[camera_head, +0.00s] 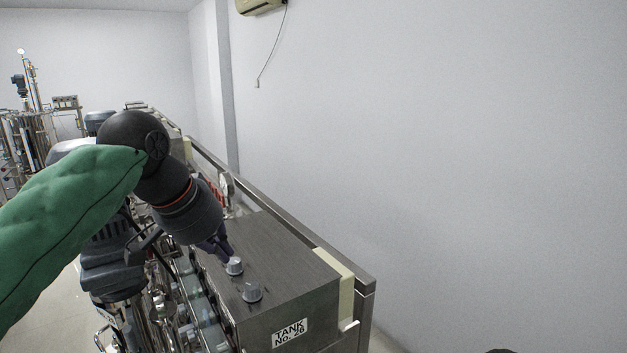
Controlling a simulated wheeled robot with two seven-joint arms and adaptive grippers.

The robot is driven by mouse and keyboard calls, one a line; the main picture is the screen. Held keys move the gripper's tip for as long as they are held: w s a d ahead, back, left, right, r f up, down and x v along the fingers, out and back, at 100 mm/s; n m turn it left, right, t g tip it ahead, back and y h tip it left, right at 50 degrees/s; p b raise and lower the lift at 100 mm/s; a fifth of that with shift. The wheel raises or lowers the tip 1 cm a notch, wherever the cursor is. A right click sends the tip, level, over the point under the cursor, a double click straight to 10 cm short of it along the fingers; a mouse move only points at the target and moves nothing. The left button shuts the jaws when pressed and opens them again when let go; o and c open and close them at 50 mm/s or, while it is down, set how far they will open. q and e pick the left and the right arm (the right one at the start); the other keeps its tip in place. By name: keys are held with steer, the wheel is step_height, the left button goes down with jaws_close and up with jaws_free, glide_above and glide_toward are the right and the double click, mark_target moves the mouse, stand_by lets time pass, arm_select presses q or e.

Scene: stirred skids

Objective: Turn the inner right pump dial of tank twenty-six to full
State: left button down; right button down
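A grey metal control box (285,262) carries a white label reading TANK NO. 26 (290,333) on its near end. Two silver dials show on its top: a farther one (234,266) and a nearer one (252,291). My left gripper (226,254) reaches down from the upper left, with its dark fingertips at the far side of the farther dial. Its wrist and fingers overlap in this view, so I cannot tell whether it grips the dial or only touches it. The nearer dial is clear of the gripper. My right gripper is not in view.
A metal rail (282,226) and cream strip run along the box's right side, beside a bare wall (450,150). Pipes and a motor (112,270) crowd the left side. A gauge (227,184) stands behind the gripper. Space above the box's near end is free.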

mark_target(235, 265)
arm_select(q)
step_height(235, 265, down, 3)
steer(key=shift+d+f+b, duration=0.1)
steer(key=shift+d+b, duration=0.05)
steer(key=shift+b, duration=0.85)
steer(key=shift+f, duration=0.3)
steer(key=shift+w+r, duration=0.1)
steer(key=shift+w, duration=0.25)
steer(key=shift+a+r+p, duration=0.1)
steer(key=shift+a+p, duration=0.2)
steer(key=shift+p, duration=0.1)
steer(key=shift+a, duration=0.35)
steer(key=shift+w, duration=0.1)
steer(key=shift+f, duration=0.2)
